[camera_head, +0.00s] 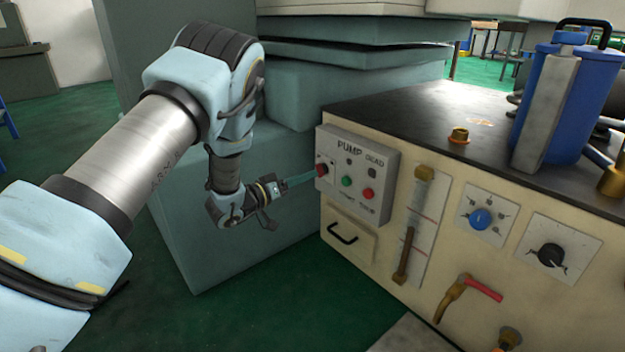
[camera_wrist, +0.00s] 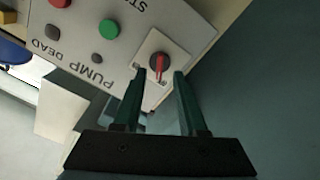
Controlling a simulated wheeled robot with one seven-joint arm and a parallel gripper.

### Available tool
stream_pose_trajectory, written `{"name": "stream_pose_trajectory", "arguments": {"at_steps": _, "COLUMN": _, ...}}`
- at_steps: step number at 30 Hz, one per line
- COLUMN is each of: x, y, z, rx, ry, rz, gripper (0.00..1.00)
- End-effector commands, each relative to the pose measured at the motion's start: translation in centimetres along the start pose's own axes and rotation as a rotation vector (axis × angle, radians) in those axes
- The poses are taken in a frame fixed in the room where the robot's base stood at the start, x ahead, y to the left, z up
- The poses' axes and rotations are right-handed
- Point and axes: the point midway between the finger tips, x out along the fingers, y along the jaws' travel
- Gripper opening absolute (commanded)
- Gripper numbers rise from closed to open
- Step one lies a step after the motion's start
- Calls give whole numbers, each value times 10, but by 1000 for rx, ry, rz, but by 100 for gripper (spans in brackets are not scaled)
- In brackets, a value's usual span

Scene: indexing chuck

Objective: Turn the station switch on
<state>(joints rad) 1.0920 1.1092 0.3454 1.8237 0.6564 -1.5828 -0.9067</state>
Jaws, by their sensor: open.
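The station switch is a small black rotary knob with a red pointer (camera_wrist: 159,64) on a pale plate, at the edge of the grey pump panel (camera_head: 378,160). In the head view the switch (camera_head: 321,169) shows at the panel's left end, partly hidden by my fingers. My gripper (camera_head: 312,178) is open, with its green fingers reaching to the panel from the left. In the wrist view my gripper (camera_wrist: 158,75) has one fingertip on each side of the knob. I cannot tell whether the fingers touch it or how deep they reach.
A green button (camera_head: 347,182) and a red button (camera_head: 369,194) sit close beside the switch. A black drawer handle (camera_head: 342,234) is below. To the right are a gauge (camera_head: 412,228), a blue knob (camera_head: 481,219) and a black knob (camera_head: 551,255). Teal cabinets stand behind my arm.

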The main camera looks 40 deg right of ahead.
Motion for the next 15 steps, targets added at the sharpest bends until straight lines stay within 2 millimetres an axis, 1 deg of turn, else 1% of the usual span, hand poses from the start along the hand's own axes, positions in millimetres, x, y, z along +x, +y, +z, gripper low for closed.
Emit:
{"name": "stream_pose_trajectory", "arguments": {"at_steps": 1, "x": 9, "y": 0, "z": 3, "rx": 1, "ry": 0, "rz": 4, "gripper": 41}}
{"name": "stream_pose_trajectory", "arguments": {"at_steps": 3, "x": 18, "y": 0, "z": 2, "rx": 2, "ry": 0, "rz": 3, "gripper": 41}}
{"name": "stream_pose_trajectory", "arguments": {"at_steps": 6, "x": 27, "y": 0, "z": 2, "rx": 0, "ry": 0, "rz": 1, "gripper": 41}}
{"name": "stream_pose_trajectory", "arguments": {"at_steps": 9, "x": 31, "y": 0, "z": 0, "rx": 0, "ry": 0, "rz": 1, "gripper": 41}}
{"name": "stream_pose_trajectory", "arguments": {"at_steps": 15, "x": 33, "y": 0, "z": 0, "rx": 0, "ry": 0, "rz": 0, "gripper": 41}}
